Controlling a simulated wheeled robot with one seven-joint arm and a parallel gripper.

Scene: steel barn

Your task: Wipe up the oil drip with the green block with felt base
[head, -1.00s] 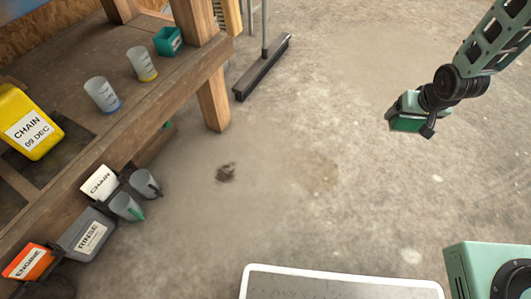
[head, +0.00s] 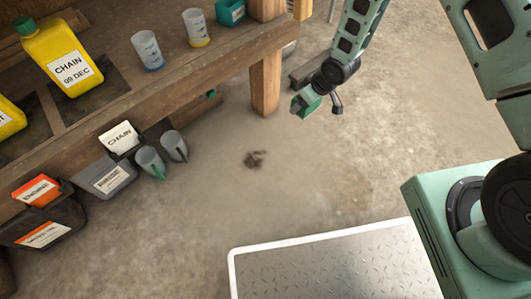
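The oil drip (head: 254,159) is a small dark, uneven patch on the concrete floor, in front of the workbench. My gripper (head: 303,104) is above the floor, up and to the right of the drip in the picture and apart from it. It appears shut on the green block (head: 314,107), a saturated green piece showing at the fingers. The fingers hide part of the block, and its felt base cannot be made out.
A wooden bench (head: 185,75) on the left carries a yellow CHAIN jug (head: 62,55), two measuring cups and a teal box (head: 230,13). My deck lies below. Floor right of the drip is clear.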

